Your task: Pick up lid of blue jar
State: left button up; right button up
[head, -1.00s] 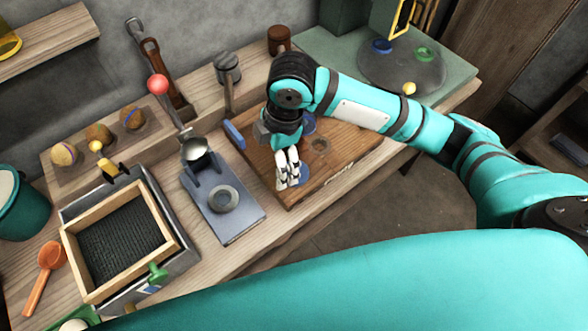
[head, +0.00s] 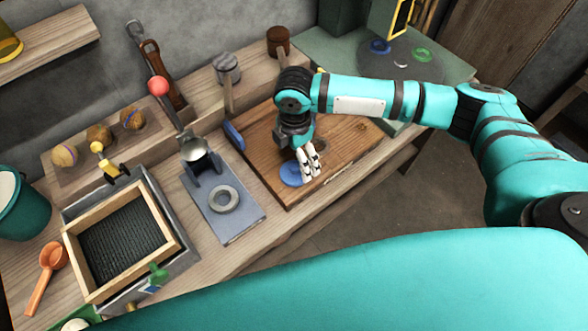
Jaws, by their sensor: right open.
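A flat blue round piece (head: 293,172) lies on the brown wooden board (head: 352,140). I cannot tell whether it is the blue jar's lid or the jar itself. My right gripper (head: 311,174) is open and points down just to the right of this piece, hiding part of its right edge. I cannot tell whether the fingers touch it. My left gripper is out of view.
A blue bar (head: 234,136) stands at the board's left edge. A grey plate with a ring (head: 224,199) lies left of the board. A wooden-framed tray (head: 172,222) stands at left, and an orange scoop (head: 47,270) lies beside it. My teal arm covers the lower foreground.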

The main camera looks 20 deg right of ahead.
aim_at(296, 165)
jog(key=shift+d+f+p, duration=0.15)
jog(key=shift+f+p, duration=0.05)
jog(key=shift+f, duration=1.4)
jog(key=shift+d+f+p, duration=0.1)
jog(key=shift+f+p, duration=0.1)
jog(key=shift+f, duration=1.35)
jog(key=c, duration=1.1)
jog(key=shift+o, duration=0.2)
jog(key=shift+r, duration=0.1)
